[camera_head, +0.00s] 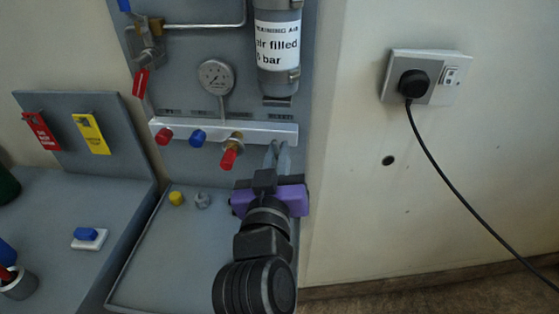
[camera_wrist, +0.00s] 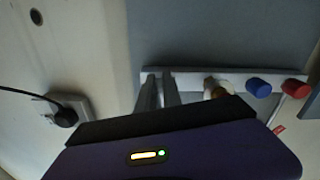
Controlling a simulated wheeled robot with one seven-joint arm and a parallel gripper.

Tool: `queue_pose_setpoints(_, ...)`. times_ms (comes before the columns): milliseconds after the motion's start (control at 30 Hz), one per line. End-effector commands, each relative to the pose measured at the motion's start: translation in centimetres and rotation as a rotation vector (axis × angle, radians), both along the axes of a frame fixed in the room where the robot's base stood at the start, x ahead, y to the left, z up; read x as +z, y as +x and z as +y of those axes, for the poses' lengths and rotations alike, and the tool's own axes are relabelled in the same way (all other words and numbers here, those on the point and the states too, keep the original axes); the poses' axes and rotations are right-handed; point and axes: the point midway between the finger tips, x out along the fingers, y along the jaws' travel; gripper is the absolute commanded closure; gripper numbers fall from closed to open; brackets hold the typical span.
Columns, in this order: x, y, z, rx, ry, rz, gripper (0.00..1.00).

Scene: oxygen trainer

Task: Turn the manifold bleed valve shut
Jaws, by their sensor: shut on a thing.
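The white manifold (camera_head: 255,129) runs across the grey panel and carries a red knob (camera_head: 165,136), a blue knob (camera_head: 197,138) and a brass fitting with a red end (camera_head: 229,158). My gripper (camera_head: 278,150) is at the manifold's right end, right of the brass fitting, with its fingers pointing at the manifold. The fingers are close together, shut on what I take to be the bleed valve, which they hide. In the wrist view the fingers (camera_wrist: 159,90) meet the manifold (camera_wrist: 190,78) beside the brass fitting (camera_wrist: 218,90).
A gauge (camera_head: 216,77) and a labelled cylinder (camera_head: 277,45) are above the manifold. A red tag (camera_head: 141,82) hangs at upper left. A yellow cap (camera_head: 176,198) and a grey piece (camera_head: 203,201) lie on the tray (camera_head: 150,270) below. A plugged-in socket (camera_head: 425,78) with a black cable is on the right wall.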

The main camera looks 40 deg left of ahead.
Motion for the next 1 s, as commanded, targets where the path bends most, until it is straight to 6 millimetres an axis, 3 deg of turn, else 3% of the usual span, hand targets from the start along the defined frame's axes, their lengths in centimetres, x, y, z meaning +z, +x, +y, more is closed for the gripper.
queue_pose_setpoints(400,-0.40,-0.08,0.16,-0.002,0.181,0.116,1.00)
queue_pose_setpoints(1000,-0.34,-0.14,0.23,-0.001,0.215,0.140,1.00)
